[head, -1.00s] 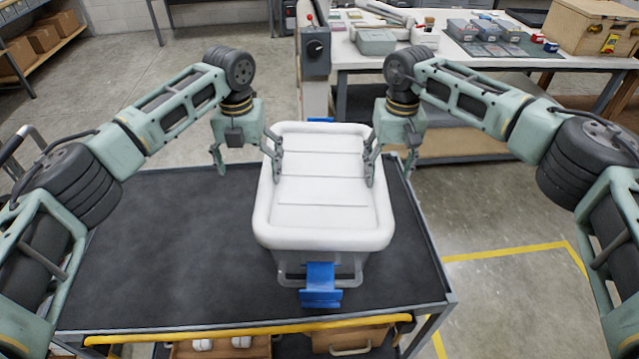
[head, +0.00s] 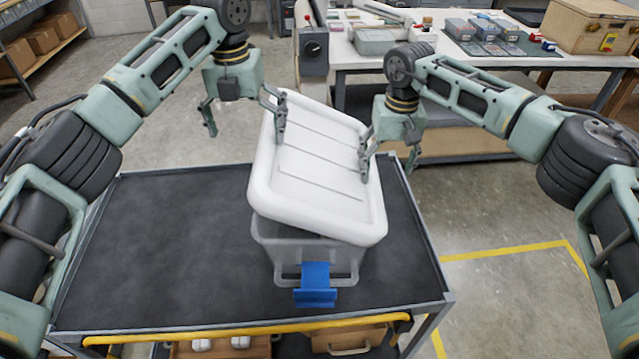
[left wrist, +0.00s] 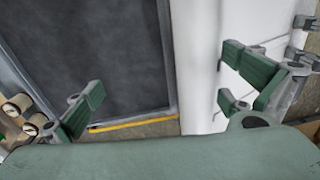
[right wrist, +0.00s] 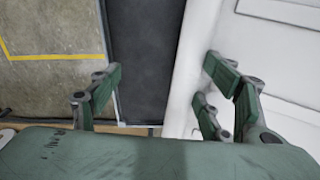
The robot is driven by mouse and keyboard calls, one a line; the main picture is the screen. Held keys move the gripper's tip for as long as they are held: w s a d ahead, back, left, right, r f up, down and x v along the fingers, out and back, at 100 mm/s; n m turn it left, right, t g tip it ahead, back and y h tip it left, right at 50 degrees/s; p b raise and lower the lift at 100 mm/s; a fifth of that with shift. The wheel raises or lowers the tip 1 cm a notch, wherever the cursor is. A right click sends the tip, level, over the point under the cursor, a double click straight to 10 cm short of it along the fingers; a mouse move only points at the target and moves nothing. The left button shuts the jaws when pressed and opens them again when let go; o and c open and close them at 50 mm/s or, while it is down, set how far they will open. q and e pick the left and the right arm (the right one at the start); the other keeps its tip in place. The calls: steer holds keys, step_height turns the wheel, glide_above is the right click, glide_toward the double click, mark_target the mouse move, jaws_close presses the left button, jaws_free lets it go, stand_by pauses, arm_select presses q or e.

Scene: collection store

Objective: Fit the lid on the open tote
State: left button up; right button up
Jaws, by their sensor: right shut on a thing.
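The white lid (head: 310,175) is above the open grey tote (head: 295,250), tilted and turned askew, its far left corner raised. The tote stands on the dark cart top, with a blue latch (head: 316,285) hanging at its front. My right gripper (head: 387,172) is shut on the lid's right edge; the lid also shows in the right wrist view (right wrist: 188,75). My left gripper (head: 245,138) is open at the lid's far left corner, one finger over the lid and one outside it. The lid's edge lies between its spread fingers in the left wrist view (left wrist: 195,60). The lid hides the tote's inside.
The dark cart top (head: 150,250) is clear to the left of the tote. A yellow bar (head: 240,328) runs along its front edge. A workbench (head: 480,62) with boxes and a wooden case (head: 590,30) stands behind to the right.

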steer(key=shift+d+f, duration=0.55)
steer(key=shift+d, duration=0.05)
steer(key=shift+c, duration=0.8)
steer(key=shift+a+r, duration=0.1)
steer(key=shift+a, duration=0.45)
steer(key=o, duration=0.5)
steer(key=shift+d, duration=0.15)
steer(key=shift+c, duration=0.2)
steer(key=o, duration=0.6)
steer(key=shift+r, duration=0.1)
steer(key=shift+o, duration=0.2)
step_height(320, 180, up, 12)
steer(key=shift+d, duration=0.3)
